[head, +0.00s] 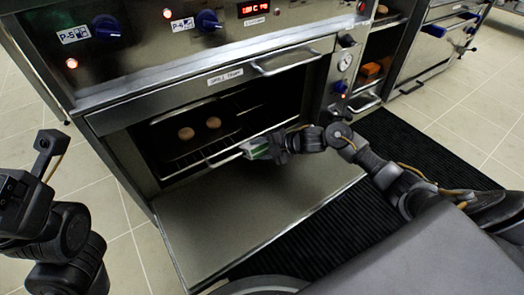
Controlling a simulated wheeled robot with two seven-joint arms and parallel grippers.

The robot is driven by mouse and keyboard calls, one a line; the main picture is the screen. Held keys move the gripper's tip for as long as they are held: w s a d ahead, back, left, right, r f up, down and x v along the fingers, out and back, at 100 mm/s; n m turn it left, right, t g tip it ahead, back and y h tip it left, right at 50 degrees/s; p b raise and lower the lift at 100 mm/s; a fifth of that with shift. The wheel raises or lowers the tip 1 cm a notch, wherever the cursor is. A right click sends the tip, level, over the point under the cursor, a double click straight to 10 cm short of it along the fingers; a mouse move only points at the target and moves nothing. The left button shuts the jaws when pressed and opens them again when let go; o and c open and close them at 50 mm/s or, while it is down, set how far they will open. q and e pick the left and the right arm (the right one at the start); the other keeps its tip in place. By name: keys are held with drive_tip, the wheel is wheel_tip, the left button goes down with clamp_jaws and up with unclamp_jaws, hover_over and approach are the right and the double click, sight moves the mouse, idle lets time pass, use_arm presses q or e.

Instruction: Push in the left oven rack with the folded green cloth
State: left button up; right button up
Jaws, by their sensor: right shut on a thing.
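The oven (204,87) stands open, its door (235,205) lowered flat in front. Inside, a dark wire rack (185,157) carries two round brown items, and its front bar runs toward the right of the opening. My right gripper (275,147) is shut on the folded green cloth (256,149), at the right end of the rack's front bar. The cloth looks close to the bar; I cannot tell whether it touches. My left gripper (38,165) is at the far left, away from the oven, and its jaws are hard to read.
A control panel with blue knobs (107,26) and a red display runs above the oven. To the right, an open compartment holds an orange item (371,70). A black ribbed mat (345,215) lies on the tiled floor, beside the lowered door.

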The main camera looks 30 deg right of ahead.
drive_tip(key=shift+w+a, duration=0.15)
drive_tip(key=shift+w, duration=0.8)
drive_tip(key=shift+w, duration=0.1)
drive_tip(key=shift+w+b, duration=0.65)
drive_tip(key=shift+w, duration=0.15)
drive_tip(key=shift+w+a+r, duration=0.1)
drive_tip(key=shift+w+a, duration=0.05)
drive_tip(key=shift+w, duration=0.45)
